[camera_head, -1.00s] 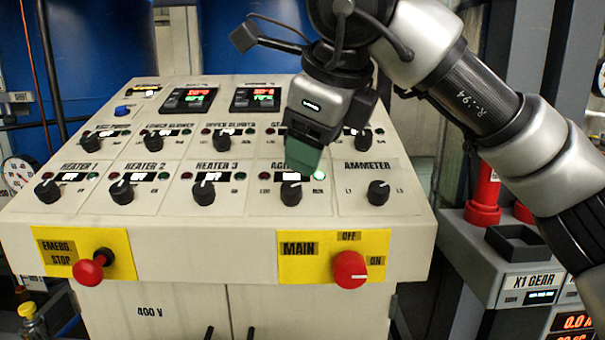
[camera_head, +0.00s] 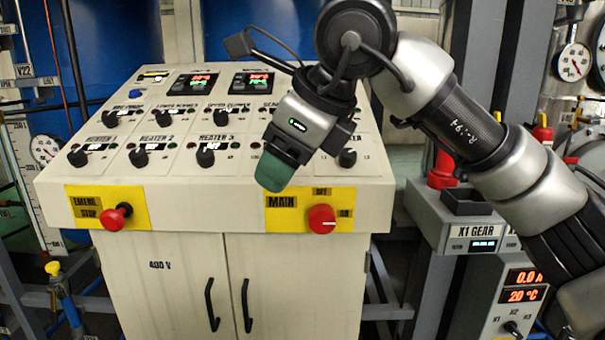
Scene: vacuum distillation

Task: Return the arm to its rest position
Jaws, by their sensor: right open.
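My right arm comes in from the right, and its gripper (camera_head: 272,172) with green fingers hangs in front of the control console (camera_head: 210,206). The gripper is open and holds nothing that I can see. Its fingers point down, above the yellow MAIN plate with its red knob (camera_head: 322,219). The gripper hides the agitator knob and part of the upper row. The ammeter knob (camera_head: 347,157) shows just right of the gripper. My left gripper is not in view.
A red emergency stop button (camera_head: 116,217) sticks out at the console's front left. The X1 GEAR box (camera_head: 470,226) stands to the right, under my arm. Cabinet doors with black handles (camera_head: 246,305) are below the console. A gauge (camera_head: 46,149) is at the left.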

